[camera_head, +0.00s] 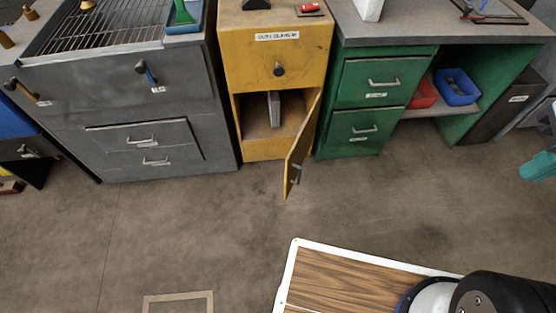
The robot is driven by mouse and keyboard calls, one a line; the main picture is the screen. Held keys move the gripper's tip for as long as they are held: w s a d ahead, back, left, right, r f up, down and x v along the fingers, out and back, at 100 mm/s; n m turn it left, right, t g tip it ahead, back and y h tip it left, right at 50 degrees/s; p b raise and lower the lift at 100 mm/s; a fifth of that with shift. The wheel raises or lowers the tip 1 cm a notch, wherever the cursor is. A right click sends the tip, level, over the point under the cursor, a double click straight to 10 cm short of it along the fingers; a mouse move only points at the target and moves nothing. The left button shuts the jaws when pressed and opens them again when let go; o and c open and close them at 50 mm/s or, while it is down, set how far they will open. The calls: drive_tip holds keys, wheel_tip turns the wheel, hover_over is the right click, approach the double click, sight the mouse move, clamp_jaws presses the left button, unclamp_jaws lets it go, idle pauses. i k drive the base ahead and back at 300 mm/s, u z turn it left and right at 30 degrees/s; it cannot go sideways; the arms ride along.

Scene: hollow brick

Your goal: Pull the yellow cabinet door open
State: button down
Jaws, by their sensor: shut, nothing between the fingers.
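The yellow cabinet (240,60) stands between a grey unit and a green unit. Its lower door (301,150) is swung outward and stands well open, hinged at the right side. A small handle (296,174) shows on the door near its free edge. The compartment inside is exposed, and a grey upright object (274,109) stands in it. The drawer above, with a dark round knob (279,70), is shut. My gripper is not in view; part of my arm shows at the lower right, well apart from the door.
The green unit (339,112) with drawers stands close right of the door; red (424,94) and blue (457,86) bins sit on its shelf. The grey unit (100,105) stands left. The concrete floor (200,225) in front is clear. A teal object (538,167) shows at the right edge.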

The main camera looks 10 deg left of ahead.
sight(297, 155)
drive_tip(key=u, duration=0.05)
drive_tip(key=k, duration=0.2)
drive_tip(key=u, duration=1.15)
drive_tip(key=i, duration=0.95)
drive_tip(key=z, duration=1)
